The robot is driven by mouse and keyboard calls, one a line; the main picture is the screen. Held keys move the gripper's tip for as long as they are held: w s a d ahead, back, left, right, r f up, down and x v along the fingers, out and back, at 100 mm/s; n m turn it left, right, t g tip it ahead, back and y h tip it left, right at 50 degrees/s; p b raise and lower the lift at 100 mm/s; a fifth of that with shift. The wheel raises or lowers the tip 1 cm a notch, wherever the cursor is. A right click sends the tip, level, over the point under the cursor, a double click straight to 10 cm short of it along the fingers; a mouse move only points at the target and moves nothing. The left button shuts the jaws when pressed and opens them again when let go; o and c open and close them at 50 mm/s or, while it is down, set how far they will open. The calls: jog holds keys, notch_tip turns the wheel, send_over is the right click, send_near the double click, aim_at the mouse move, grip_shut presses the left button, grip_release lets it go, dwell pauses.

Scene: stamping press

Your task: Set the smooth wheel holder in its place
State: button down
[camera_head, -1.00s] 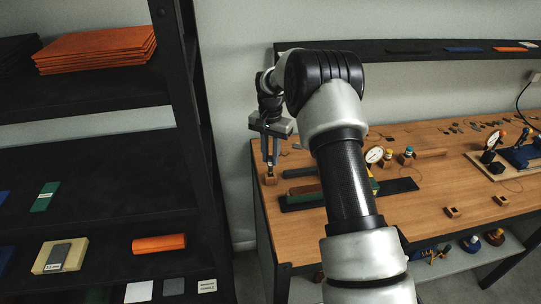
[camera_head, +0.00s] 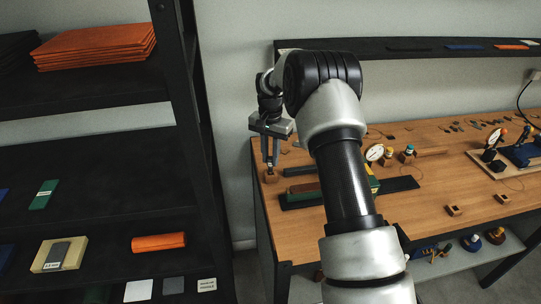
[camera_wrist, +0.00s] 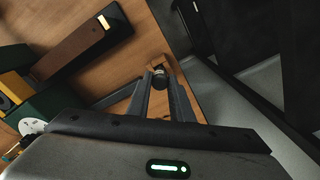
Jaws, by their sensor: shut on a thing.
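My gripper (camera_head: 270,165) points down at the left end of the wooden bench. It is shut on a small dark holder, whose dark body with a pale tip shows between the fingertips in the wrist view (camera_wrist: 159,80). I take this for the smooth wheel holder. A small wooden block (camera_head: 270,178) stands on the bench directly below the fingertips; it also shows in the wrist view (camera_wrist: 154,62). The holder's lower end is at the block's top. I cannot tell how far it sits inside, as the fingers hide part of it.
A dark tray (camera_head: 298,205) with long bars lies right of the block. A dial gauge (camera_head: 374,153) and small wooden blocks (camera_head: 453,210) stand farther right. The dark shelf rack (camera_head: 190,130) is to the left, across a gap from the bench.

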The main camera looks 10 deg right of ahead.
jog(key=shift+f+b, duration=0.8)
jog(key=shift+f, duration=0.6)
jog(key=c, duration=1.5)
grip_release()
notch_tip(320, 180, up, 17)
jog(key=shift+r, duration=0.2)
